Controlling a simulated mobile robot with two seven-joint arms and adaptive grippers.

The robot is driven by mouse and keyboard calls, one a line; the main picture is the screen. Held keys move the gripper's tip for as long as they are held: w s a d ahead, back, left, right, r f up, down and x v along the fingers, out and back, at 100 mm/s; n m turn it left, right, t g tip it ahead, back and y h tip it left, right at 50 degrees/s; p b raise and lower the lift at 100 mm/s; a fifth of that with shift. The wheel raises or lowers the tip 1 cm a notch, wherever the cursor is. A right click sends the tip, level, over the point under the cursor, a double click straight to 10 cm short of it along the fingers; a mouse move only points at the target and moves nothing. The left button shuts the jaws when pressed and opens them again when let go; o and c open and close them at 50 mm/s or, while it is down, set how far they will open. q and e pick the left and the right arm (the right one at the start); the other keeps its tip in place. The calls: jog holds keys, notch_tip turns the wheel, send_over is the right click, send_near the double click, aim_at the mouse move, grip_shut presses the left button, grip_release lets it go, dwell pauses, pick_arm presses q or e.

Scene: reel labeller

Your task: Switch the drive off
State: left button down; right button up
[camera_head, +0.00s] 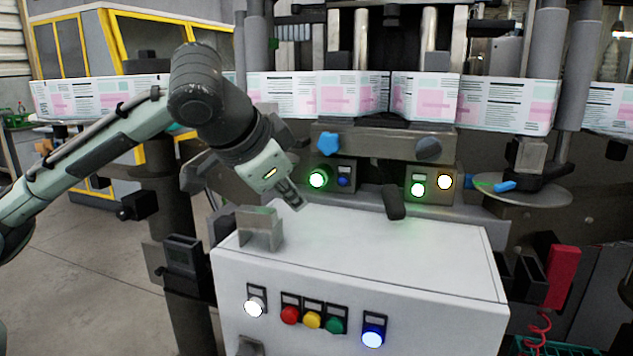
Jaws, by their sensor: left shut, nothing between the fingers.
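My left gripper (296,202) is shut and empty, pointing down and to the right above the back left of the white cabinet's top (380,238). The cabinet front carries a lit white button (255,304), a red button (290,314), a yellow button (312,319), a green button (335,325) and a lit blue button (373,336). Behind the gripper, a small box holds a lit green button (317,180) and a small blue one (343,182). I cannot read which control belongs to the drive. My right gripper is not in view.
A second box holds a lit green button (418,190) and a lit pale-yellow one (444,182). A blue knob (328,144) and a dark knob (428,150) sit above. A metal bracket (260,229) stands on the cabinet near my gripper. A printed label web (430,97) crosses behind.

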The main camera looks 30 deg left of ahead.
aim_at(318, 179)
pick_arm(q)
jog(key=w, duration=0.3)
jog(key=shift+w+a, duration=0.35)
jog(key=shift+a, duration=0.05)
jog(key=shift+w+a+p, duration=0.15)
jog(key=shift+w+p, duration=0.3)
jog(key=shift+w, duration=0.3)
jog(key=shift+w+a, duration=0.15)
jog(key=shift+w, duration=0.25)
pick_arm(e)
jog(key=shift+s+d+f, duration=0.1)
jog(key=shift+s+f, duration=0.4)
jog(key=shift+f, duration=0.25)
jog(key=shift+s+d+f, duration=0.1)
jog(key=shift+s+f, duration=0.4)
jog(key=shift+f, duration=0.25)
pick_arm(q)
jog(key=shift+w, duration=0.1)
jog(key=shift+w+a, duration=0.1)
jog(key=shift+w, duration=0.2)
jog(key=shift+w+a, duration=0.1)
jog(key=shift+w, duration=0.35)
jog(key=shift+s, duration=0.1)
jog(key=shift+s+d, duration=0.2)
jog(key=shift+s, duration=0.55)
jog(key=shift+s, duration=0.1)
